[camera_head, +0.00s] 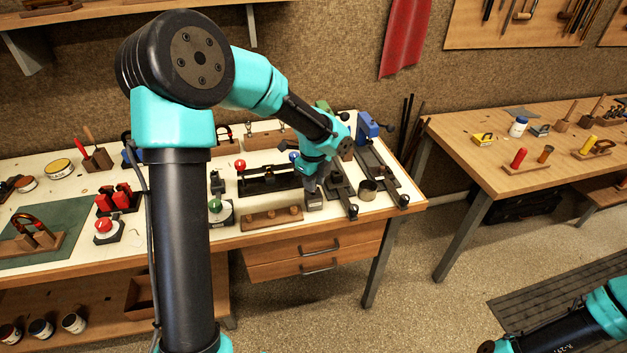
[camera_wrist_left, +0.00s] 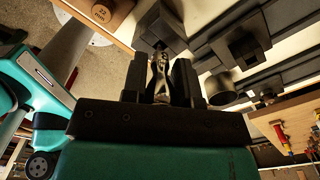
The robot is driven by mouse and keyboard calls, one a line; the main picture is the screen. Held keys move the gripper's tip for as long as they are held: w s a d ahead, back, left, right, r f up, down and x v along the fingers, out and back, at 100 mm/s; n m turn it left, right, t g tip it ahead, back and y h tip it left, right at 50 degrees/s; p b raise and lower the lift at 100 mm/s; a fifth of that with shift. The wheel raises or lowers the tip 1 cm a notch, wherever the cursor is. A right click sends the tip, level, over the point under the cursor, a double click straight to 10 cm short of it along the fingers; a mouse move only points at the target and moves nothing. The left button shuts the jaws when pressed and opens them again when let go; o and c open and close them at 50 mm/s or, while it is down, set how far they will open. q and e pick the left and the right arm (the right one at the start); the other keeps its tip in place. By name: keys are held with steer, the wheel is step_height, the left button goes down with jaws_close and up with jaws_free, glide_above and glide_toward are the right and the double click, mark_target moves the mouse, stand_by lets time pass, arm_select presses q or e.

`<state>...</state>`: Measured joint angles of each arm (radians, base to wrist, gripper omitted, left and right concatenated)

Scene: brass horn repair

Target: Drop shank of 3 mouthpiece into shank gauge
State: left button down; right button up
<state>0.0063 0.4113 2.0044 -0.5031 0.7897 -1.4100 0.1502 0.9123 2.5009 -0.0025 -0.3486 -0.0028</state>
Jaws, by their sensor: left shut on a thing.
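My left gripper (camera_head: 312,184) reaches down over the front edge of the white bench (camera_head: 235,238). In the left wrist view, my left gripper (camera_wrist_left: 160,75) is shut on a shiny metal mouthpiece (camera_wrist_left: 159,72), held upright between its two dark fingers. The mouthpiece's end points toward a dark square block (camera_wrist_left: 160,28), which looks like the shank gauge. In the head view this grey block (camera_head: 314,204) stands directly below the gripper. Whether the shank is inside the block or just at it, I cannot tell.
A wooden rack (camera_head: 272,218) stands left of the block; a wooden disc (camera_wrist_left: 105,12) marked 22 shows in the wrist view. Dark rails (camera_head: 378,165) and a round metal cup (camera_head: 367,190) stand close on the right.

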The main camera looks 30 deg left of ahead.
arm_select(q)
steer(key=shift+f, duration=0.3)
stand_by(0.6)
steer(key=c, duration=0.8)
jaws_free()
step_height(320, 180, up, 17)
steer(key=shift+r, duration=0.2)
